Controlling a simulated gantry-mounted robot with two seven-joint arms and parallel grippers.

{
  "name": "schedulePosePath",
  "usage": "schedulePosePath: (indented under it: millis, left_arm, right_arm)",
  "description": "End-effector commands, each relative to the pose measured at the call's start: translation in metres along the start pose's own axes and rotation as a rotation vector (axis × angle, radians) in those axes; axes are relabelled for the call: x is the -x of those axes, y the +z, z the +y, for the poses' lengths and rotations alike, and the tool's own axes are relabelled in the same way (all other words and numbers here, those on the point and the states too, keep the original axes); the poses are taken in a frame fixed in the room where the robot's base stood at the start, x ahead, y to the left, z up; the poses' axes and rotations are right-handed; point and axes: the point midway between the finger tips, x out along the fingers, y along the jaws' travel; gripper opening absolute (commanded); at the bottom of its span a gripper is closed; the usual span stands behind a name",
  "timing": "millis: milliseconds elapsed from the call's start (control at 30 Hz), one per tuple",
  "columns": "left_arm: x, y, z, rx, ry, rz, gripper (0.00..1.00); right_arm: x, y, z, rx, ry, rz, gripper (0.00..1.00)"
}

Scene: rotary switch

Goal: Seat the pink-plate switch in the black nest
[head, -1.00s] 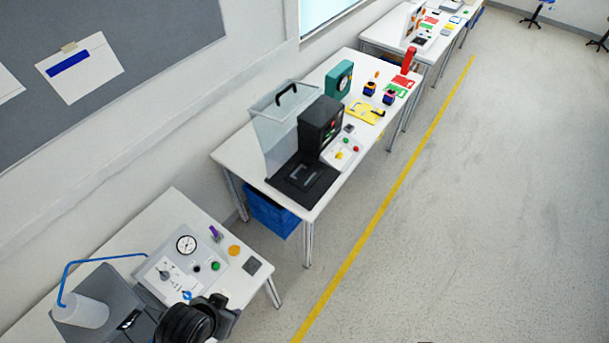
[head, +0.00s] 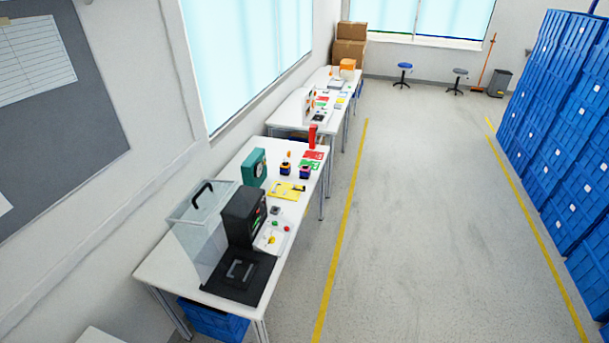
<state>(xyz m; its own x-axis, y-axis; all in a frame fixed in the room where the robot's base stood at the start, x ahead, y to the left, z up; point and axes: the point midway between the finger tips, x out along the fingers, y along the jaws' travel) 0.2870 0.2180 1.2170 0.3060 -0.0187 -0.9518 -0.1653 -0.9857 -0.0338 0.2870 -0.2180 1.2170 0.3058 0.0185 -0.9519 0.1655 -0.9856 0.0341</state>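A black machine (head: 242,215) stands on the middle table, with a flat black base in front that has a grey-edged recess (head: 240,270). This may be the black nest, and the recess looks empty. Neither of my grippers is in view.
A clear cover with a black handle (head: 203,193) stands beside the machine. A button panel (head: 272,237), yellow mat (head: 286,190) and teal device (head: 254,168) share the table (head: 160,264). Blue crates (head: 565,130) stack at the right. The floor aisle (head: 430,220) is clear.

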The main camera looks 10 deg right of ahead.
Motion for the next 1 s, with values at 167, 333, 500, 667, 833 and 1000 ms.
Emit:
schedulePosePath:
  millis: [167, 333, 500, 667, 833, 1000]
  left_arm:
    - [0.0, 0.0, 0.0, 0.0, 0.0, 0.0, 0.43]
    - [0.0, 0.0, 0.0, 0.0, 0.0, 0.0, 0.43]
    - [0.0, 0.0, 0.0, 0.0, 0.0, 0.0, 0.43]
    - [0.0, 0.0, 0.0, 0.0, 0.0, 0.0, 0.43]
    - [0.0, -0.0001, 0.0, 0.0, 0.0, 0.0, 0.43]
    - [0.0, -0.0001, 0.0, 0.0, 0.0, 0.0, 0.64]
  right_arm:
    - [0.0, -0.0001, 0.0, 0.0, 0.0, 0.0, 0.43]
    - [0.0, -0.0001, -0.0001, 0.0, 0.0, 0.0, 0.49]
    - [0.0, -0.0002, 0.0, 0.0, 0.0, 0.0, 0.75]
    - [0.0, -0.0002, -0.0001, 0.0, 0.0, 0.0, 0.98]
    - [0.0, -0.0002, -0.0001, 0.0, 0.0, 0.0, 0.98]
    - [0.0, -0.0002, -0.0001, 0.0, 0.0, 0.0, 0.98]
